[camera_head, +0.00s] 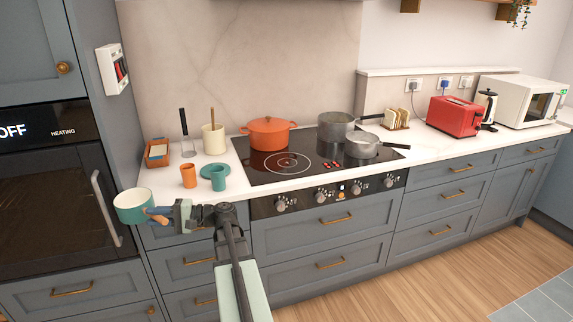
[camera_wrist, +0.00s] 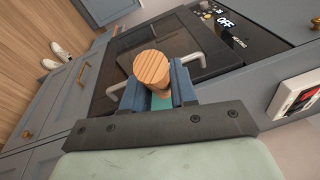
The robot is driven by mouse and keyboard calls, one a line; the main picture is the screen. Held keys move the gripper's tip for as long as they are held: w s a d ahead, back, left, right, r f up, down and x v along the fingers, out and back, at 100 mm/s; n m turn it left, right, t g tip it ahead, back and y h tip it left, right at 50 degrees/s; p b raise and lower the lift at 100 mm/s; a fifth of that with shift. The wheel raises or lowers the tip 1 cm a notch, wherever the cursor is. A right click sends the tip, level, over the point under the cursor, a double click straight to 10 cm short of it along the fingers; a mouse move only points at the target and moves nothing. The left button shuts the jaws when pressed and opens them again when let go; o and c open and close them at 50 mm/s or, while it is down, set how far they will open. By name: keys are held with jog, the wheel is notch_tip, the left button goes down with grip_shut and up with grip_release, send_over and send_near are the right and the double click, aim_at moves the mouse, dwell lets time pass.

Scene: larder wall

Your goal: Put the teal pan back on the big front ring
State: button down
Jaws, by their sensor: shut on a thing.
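The teal pan (camera_head: 134,205), with a pale inside and a wooden handle, is held in the air at the left, in front of the oven and left of the counter's end. My gripper (camera_head: 165,214) is shut on the pan's handle. In the wrist view my gripper (camera_wrist: 170,92) has its blue fingers on either side of the wooden handle end (camera_wrist: 152,68); the pan's bowl is mostly hidden there. The big front ring (camera_head: 287,163) is marked on the black hob (camera_head: 262,178) and is bare.
An orange pot (camera_head: 268,133) stands at the hob's back left. A grey pot (camera_head: 337,127) and a grey saucepan (camera_head: 362,145) stand on its right. An orange cup (camera_head: 189,176), a teal cup (camera_head: 218,178) and a utensil crock (camera_head: 213,140) stand left of the hob.

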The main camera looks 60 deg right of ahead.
jog(key=d+r, duration=0.7)
jog(key=d, duration=0.1)
jog(key=s+d+m+t+h, duration=0.15)
jog(key=s+d, duration=0.25)
jog(key=d, duration=0.5)
jog(key=s+d+m+h, duration=0.1)
jog(key=s+d+h, duration=0.2)
jog(key=d, duration=0.7)
jog(key=s+d+m+t+h, duration=0.15)
jog(key=s+d, duration=0.25)
jog(key=d, duration=0.5)
jog(key=s+d+m+h, duration=0.3)
jog(key=s+d+h, duration=0.1)
jog(key=s+d, duration=1)
jog(key=f, duration=0.3)
jog(key=w+d+f, duration=0.1)
jog(key=f, duration=0.4)
jog(key=shift+w+d+f, duration=0.15)
jog(key=shift+w+f, duration=0.05)
jog(key=shift+f, duration=0.2)
jog(key=c, duration=0.9)
grip_release()
jog(key=shift+s, duration=0.1)
jog(key=s, duration=0.8)
jog(key=s+f, duration=0.1)
jog(key=s, duration=0.2)
jog(key=shift+s+d, duration=0.2)
jog(key=shift+s, duration=0.2)
